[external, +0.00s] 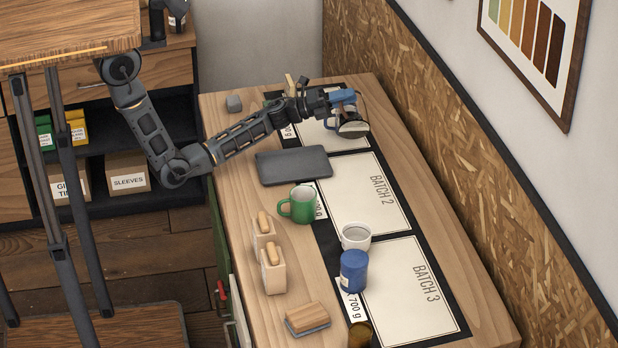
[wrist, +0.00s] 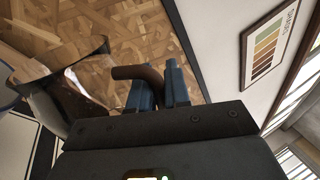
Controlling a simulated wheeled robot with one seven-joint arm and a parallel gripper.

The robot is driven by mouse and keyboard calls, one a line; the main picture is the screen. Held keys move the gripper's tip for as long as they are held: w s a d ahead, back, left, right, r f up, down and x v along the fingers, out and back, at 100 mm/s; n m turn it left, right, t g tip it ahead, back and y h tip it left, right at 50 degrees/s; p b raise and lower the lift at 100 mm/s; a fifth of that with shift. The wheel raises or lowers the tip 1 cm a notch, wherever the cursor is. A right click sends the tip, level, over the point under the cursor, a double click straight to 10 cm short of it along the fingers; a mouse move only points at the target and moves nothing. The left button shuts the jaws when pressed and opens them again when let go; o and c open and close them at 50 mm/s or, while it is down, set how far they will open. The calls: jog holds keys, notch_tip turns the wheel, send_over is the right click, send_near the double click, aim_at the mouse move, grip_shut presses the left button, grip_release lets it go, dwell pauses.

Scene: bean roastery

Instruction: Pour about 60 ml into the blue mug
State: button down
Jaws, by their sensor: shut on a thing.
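My gripper (external: 342,97) has blue fingertips and is at the far end of the bench. In the wrist view, my gripper (wrist: 158,88) is shut on the brown handle of a glass carafe (wrist: 72,92). The carafe (external: 352,124) looks tilted and has something dark in it. A blue curved part, apparently the blue mug (external: 328,119), shows just left of the carafe and is mostly hidden. A bluish rim (wrist: 6,103) shows at the left edge of the wrist view. I cannot see the mug's inside or any stream.
A dark grey tray (external: 293,166) lies nearer on the bench. The BATCH 2 sheet (external: 365,195) is mostly clear. An OSB wall (external: 470,170) borders the right.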

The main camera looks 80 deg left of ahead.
jog(key=shift+w+a+r+n+t+y+p, duration=0.15)
jog(key=shift+a+r+n+y+p, duration=0.15)
jog(key=shift+a+n+p, duration=0.3)
jog(key=shift+a+r+n+t+y+p, duration=0.2)
jog(key=shift+a+r+n+p, duration=0.2)
jog(key=shift+a+n+p, duration=0.15)
jog(key=shift+f, duration=0.1)
jog(key=shift+n, duration=0.25)
jog(key=shift+a+r+n+t+y+p, duration=0.35)
jog(key=shift+a+n+p, duration=0.3)
jog(key=shift+n, duration=0.25)
dwell(1.2)
jog(key=shift+d, duration=0.1)
